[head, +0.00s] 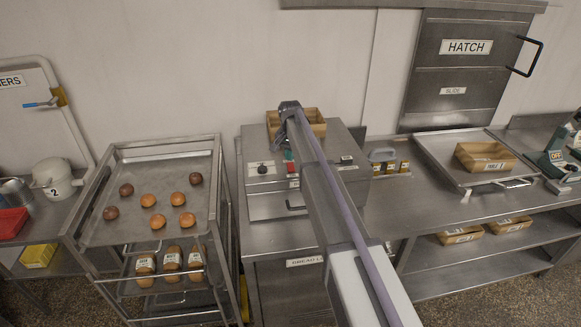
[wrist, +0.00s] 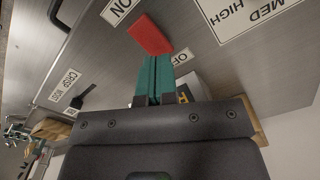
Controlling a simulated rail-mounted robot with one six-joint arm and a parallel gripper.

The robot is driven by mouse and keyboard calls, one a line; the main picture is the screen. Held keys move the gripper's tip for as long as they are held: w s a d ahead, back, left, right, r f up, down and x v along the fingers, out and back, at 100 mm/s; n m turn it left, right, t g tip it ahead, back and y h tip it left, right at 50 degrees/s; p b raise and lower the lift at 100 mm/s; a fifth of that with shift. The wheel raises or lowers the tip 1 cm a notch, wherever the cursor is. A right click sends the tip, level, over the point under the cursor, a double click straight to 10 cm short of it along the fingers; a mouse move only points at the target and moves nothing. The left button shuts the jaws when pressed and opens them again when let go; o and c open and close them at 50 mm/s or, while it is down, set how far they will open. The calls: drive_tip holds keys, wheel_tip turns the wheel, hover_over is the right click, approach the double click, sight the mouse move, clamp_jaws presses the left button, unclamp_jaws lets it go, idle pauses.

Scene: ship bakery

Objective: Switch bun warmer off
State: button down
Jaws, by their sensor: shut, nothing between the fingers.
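The bun warmer (head: 270,206) is a steel box on the counter, seen in the head view behind my arm. In the wrist view its steel face (wrist: 205,75) appears upside down. A red switch piece (wrist: 150,35) stands out from that face, between an ON label (wrist: 118,10) and a partly covered OFF label (wrist: 181,57). My gripper (wrist: 154,62) has its teal fingers shut and empty, with the tips right at the edge of the red piece. I cannot tell whether they touch it.
A round knob (head: 262,169) sits left of my gripper on the warmer. A wooden crate (head: 316,124) stands on top. A rack with buns on its top tray (head: 100,232) is at left. A steel tray (head: 440,160) with a crate lies at right.

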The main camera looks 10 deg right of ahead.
drive_tip(key=shift+f+b, duration=1.05)
drive_tip(key=shift+f, duration=0.1)
drive_tip(key=shift+r, duration=0.1)
wheel_tip(320, 180, up, 7)
drive_tip(key=p, duration=0.7)
drive_tip(key=shift+r, duration=0.1)
